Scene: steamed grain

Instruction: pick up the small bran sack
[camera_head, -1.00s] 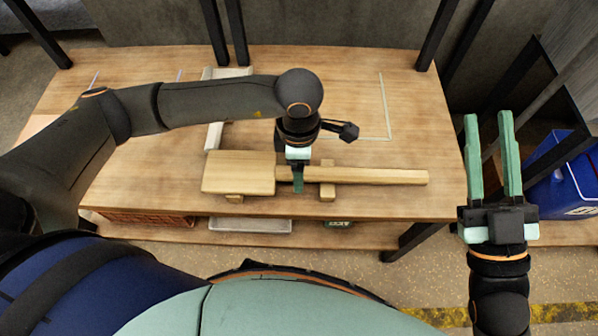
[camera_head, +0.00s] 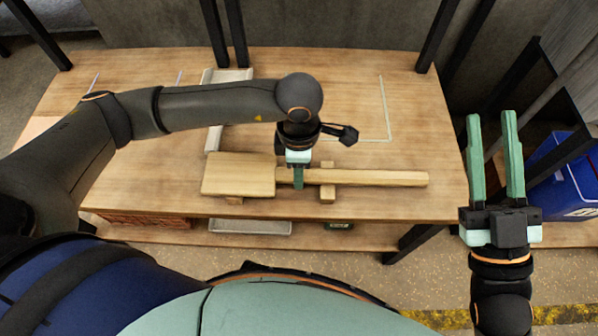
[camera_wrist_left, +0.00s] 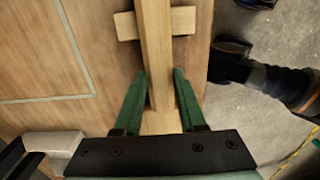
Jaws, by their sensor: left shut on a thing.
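I see no bran sack that I can make out in either view. My left gripper (camera_head: 298,184) is shut on the handle of a wooden paddle or mallet (camera_head: 238,174), close to its broad block-like head. In the left wrist view the two green fingers (camera_wrist_left: 160,75) stand on either side of the handle (camera_wrist_left: 155,45). The tool lies level along the table's front edge, at its wooden rests. My right gripper (camera_head: 491,117) is open and empty, off the table's right end.
The wooden table (camera_head: 350,75) has pale marked lines and a light tray (camera_head: 213,138), partly hidden behind my left arm. A lower shelf holds a brown crate (camera_head: 150,219) and a grey tray (camera_head: 250,227). A blue bin (camera_head: 565,180) stands at the right.

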